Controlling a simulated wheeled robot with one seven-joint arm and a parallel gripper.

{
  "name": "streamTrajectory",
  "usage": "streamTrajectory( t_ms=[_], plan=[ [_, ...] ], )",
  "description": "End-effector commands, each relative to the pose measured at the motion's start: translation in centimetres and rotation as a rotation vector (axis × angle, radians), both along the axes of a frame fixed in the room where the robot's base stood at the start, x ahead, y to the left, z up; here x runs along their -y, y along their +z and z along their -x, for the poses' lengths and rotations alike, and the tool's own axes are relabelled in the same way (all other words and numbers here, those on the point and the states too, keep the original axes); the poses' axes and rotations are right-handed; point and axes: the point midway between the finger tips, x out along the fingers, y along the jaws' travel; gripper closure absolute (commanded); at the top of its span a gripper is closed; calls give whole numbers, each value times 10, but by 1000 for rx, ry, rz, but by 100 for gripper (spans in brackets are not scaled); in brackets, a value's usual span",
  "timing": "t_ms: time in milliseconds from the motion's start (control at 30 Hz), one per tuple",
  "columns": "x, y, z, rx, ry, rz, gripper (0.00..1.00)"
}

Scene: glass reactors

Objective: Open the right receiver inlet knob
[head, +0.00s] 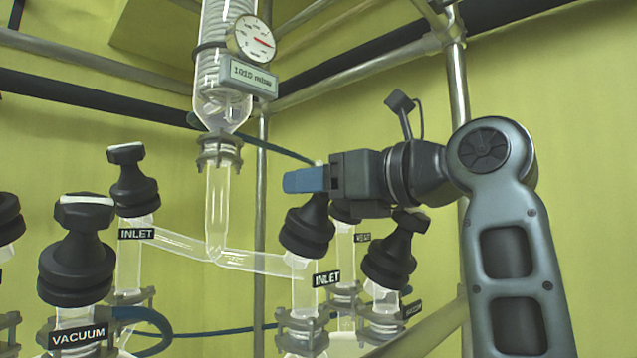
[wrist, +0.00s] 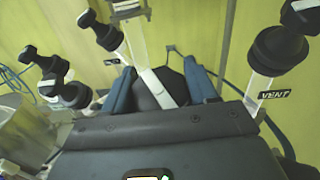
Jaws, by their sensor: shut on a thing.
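The right receiver inlet knob (head: 307,232) is a black knob above the right INLET label (head: 326,279), on the right branch of the glass tube. My gripper (head: 306,180) comes in from the right, with its blue fingers at the top of this knob and hiding its handle in the head view. In the wrist view the knob (wrist: 148,98), with a white strip across its top, sits between the two blue fingers of my gripper (wrist: 160,88). The fingers are shut on it.
The left inlet knob (head: 133,185) and the vacuum knob (head: 78,255) stand to the left. Another black knob (head: 390,255) stands close below my wrist. In the wrist view a knob (wrist: 278,50) with a VENT label is at right. A glass column (head: 222,100) with a gauge (head: 252,40) rises behind.

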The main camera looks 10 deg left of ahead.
Motion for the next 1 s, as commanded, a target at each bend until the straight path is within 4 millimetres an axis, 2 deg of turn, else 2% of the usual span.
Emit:
streamTrajectory(
  t_ms=[367, 1000],
  plan=[
    [-1, 5, 1, 60, 141, 50, 73],
    [-2, -1, 8, 299, 659, 233, 73]
  ],
)
